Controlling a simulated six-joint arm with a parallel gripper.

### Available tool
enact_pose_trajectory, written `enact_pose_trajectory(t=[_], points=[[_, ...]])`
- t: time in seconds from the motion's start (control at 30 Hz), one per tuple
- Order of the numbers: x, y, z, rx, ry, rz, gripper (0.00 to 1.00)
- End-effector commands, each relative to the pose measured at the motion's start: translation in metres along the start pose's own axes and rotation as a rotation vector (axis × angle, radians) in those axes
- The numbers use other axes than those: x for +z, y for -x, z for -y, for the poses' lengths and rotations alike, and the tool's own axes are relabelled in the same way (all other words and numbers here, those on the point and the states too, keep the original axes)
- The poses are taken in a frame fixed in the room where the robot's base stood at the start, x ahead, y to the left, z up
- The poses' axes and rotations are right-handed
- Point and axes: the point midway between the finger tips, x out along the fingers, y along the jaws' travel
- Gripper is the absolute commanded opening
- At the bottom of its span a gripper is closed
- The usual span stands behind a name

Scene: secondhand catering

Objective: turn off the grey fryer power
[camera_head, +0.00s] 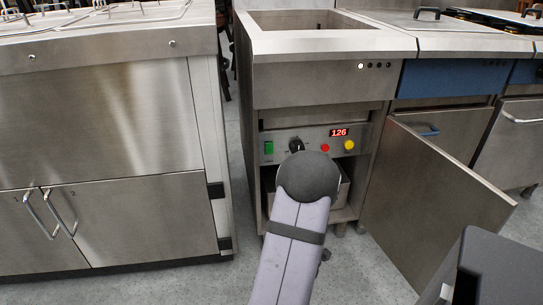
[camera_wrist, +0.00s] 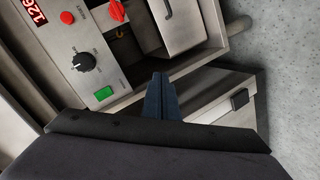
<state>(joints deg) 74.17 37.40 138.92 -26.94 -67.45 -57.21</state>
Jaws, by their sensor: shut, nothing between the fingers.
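The grey fryer (camera_head: 320,93) stands in the middle of the head view, with an open basin on top. Its control panel (camera_head: 310,141) has a green rocker switch (camera_head: 268,148) at the left end, a black knob (camera_head: 296,145), a red button (camera_head: 325,148), a yellow button (camera_head: 349,146) and a display reading 126 (camera_head: 339,132). In the wrist view the green switch (camera_wrist: 103,93) looks bright green. My gripper (camera_wrist: 160,76) is shut and empty, to the right of the switch in that view and apart from it. In the head view my arm hides the fingers.
The fryer's door (camera_head: 435,200) stands open to the right. A red valve handle (camera_wrist: 117,10) and a metal container (camera_wrist: 183,22) sit in the open cabinet. A steel cabinet (camera_head: 110,115) stands at left, with a floor gap (camera_head: 236,170) between.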

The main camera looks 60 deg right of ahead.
Motion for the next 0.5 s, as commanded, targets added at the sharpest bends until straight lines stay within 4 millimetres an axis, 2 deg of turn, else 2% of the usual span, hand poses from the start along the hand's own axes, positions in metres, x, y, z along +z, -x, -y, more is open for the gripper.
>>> enact_pose_trajectory(t=[0.1,0.3,0.4,0.5], points=[[-0.028,0.004,-0.033,0.140,0.142,-0.101,0.00],[-0.061,0.020,-0.077,0.356,0.361,-0.188,0.00],[-0.068,0.026,-0.088,0.419,0.444,-0.192,0.00],[-0.069,0.027,-0.089,0.434,0.499,-0.183,0.00]])
